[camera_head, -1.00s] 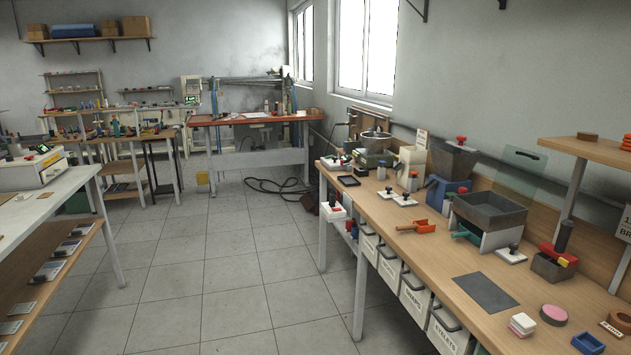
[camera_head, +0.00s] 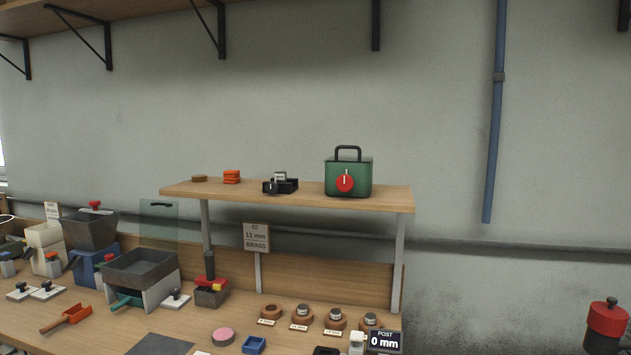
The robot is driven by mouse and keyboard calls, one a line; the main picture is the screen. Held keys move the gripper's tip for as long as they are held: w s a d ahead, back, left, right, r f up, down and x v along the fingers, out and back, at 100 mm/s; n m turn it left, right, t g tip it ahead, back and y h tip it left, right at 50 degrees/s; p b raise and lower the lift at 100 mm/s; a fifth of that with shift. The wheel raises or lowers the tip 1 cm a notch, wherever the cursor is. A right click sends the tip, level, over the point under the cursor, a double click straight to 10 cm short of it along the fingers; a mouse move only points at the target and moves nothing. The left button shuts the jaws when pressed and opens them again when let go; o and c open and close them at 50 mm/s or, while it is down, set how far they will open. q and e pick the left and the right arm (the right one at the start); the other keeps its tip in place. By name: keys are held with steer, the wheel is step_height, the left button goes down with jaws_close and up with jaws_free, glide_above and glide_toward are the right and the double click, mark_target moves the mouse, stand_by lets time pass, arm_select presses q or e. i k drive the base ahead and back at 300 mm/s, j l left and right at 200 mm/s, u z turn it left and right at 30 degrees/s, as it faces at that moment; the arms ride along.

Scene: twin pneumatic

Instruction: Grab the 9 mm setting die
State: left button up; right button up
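A row of several round brown wooden holders stands on the bench at the lower middle: the leftmost (camera_head: 271,311), a second (camera_head: 302,316), a third (camera_head: 335,319) and a rightmost one (camera_head: 370,322). Grey metal pieces show in at least the second and third; the leftmost looks lower, with a dark centre. Small white labels lie in front of them, too small to read surely, so I cannot tell which is the 9 mm setting die. Neither of my grippers is in view.
A sign (camera_head: 257,237) reads 11 mm BRASS. A display (camera_head: 385,341) reads POST 0 mm. A blue tray (camera_head: 254,345) and pink disc (camera_head: 223,336) sit left of the holders.

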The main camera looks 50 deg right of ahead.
mark_target(281, 176)
steer(key=z, duration=1.45)
steer(key=i+j, duration=0.1)
steer(key=j, duration=0.35)
steer(key=i+u, duration=0.05)
